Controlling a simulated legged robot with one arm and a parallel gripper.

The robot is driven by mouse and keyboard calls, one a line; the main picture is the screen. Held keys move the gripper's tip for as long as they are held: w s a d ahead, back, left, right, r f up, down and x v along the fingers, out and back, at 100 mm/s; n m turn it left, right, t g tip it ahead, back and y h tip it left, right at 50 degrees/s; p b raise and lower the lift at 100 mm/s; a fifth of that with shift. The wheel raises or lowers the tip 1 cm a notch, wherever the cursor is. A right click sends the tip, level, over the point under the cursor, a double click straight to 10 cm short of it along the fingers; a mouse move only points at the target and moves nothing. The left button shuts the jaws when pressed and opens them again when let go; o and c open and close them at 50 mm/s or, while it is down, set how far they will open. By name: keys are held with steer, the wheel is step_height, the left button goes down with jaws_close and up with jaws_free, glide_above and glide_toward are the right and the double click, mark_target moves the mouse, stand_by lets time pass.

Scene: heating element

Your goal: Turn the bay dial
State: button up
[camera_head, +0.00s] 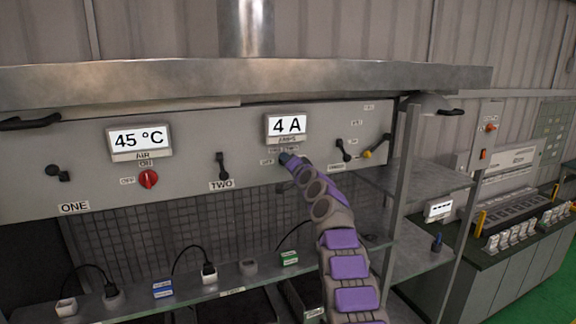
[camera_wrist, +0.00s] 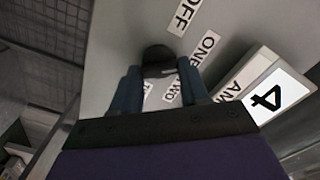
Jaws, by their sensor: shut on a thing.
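The black dial (camera_wrist: 157,56) sits on the grey panel, with the labels OFF, ONE and TWO around it in the wrist view. My gripper (camera_wrist: 160,80) is shut on this dial, one blue finger on each side. In the head view my gripper (camera_head: 287,159) is at the panel just below the display reading 4 A (camera_head: 287,125), and it hides the dial there. The same display (camera_wrist: 268,97) shows at the right of the wrist view, rotated.
A black lever (camera_head: 222,166) marked TWO is left of my gripper. A red knob (camera_head: 148,179) sits below the 45 °C display (camera_head: 140,138). Black and yellow levers (camera_head: 367,154) are to the right. A glass shelf (camera_head: 225,293) with plugs and cables runs below.

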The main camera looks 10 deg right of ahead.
steer(key=shift+d+m, duration=0.15)
steer(key=shift+m, duration=0.55)
steer(key=shift+r, duration=0.1)
steer(key=o, duration=1.1)
steer(key=shift+w, duration=0.15)
steer(key=shift+c, duration=0.2)
steer(key=b+v, duration=1.7)
steer(key=b, duration=0.1)
steer(key=shift+b, duration=0.35)
steer(key=shift+d, duration=0.15)
